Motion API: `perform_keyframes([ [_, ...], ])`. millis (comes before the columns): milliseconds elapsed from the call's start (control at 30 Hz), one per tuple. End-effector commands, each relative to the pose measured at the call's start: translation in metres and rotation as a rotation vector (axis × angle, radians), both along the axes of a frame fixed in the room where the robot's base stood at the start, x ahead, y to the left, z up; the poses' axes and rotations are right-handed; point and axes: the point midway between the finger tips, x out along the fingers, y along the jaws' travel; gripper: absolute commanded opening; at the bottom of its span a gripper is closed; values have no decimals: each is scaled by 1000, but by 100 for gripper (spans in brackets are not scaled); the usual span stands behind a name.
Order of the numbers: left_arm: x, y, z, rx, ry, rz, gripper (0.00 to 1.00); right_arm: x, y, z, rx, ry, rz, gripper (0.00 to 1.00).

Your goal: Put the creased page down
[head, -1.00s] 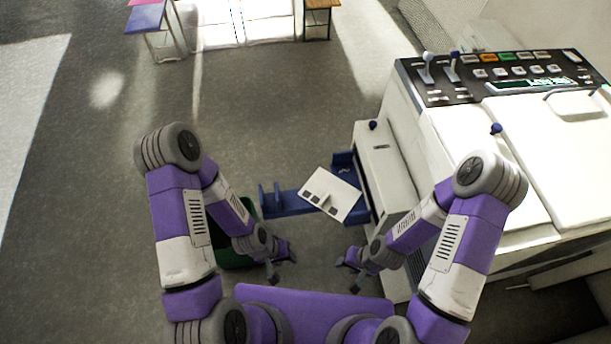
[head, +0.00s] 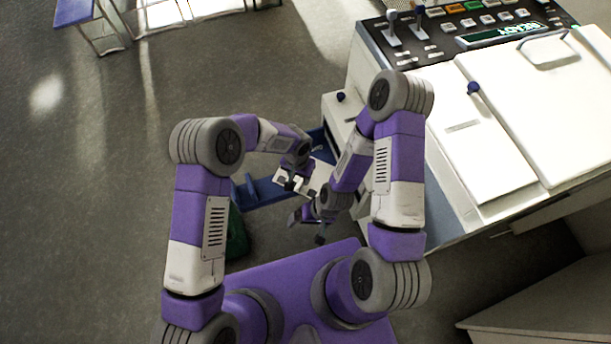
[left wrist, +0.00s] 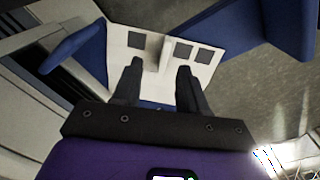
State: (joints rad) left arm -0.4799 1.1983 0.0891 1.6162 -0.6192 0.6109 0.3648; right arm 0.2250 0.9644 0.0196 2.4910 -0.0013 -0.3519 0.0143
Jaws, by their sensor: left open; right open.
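The creased page (head: 321,176), white with dark squares, lies on the blue tray (head: 268,193) at the machine's side. My left gripper (head: 290,184) is over the page and hides part of it in the head view. In the left wrist view the page (left wrist: 190,63) lies just beyond the fingertips of my left gripper (left wrist: 160,72). Its raised crease stands in line with the gap between the open fingers. I cannot tell whether they touch it. My right gripper (head: 307,226) is open, lower in the head view, near the front of the tray.
The big white machine (head: 480,135) with levers and a button panel fills the right side. A green bin (head: 236,235) is partly hidden behind my left arm. A blue-topped table (head: 76,11) stands at the far left. The floor on the left is clear.

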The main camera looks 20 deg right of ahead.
Motion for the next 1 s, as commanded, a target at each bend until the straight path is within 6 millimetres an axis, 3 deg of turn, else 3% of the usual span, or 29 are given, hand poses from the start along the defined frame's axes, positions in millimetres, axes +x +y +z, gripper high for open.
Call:
perform_keyframes([
  [100, 6, -10, 1, 32, -29, -29, 43, 0, 0, -3, 0, 0, 0, 100],
  [400, 9, -9, -27, 37, -30, -30, 43, 0, 0, -12, 0, -1, 0, 100],
  [700, 14, -6, -69, 36, -29, -30, 43, 0, 0, -28, 0, -1, 0, 100],
  [933, 15, -7, -70, 34, -31, -30, 43, 0, 0, -27, 0, 0, 0, 100],
  [1000, 15, -7, -70, 34, -31, -30, 35, 0, 0, -27, 0, 0, 0, 100],
])
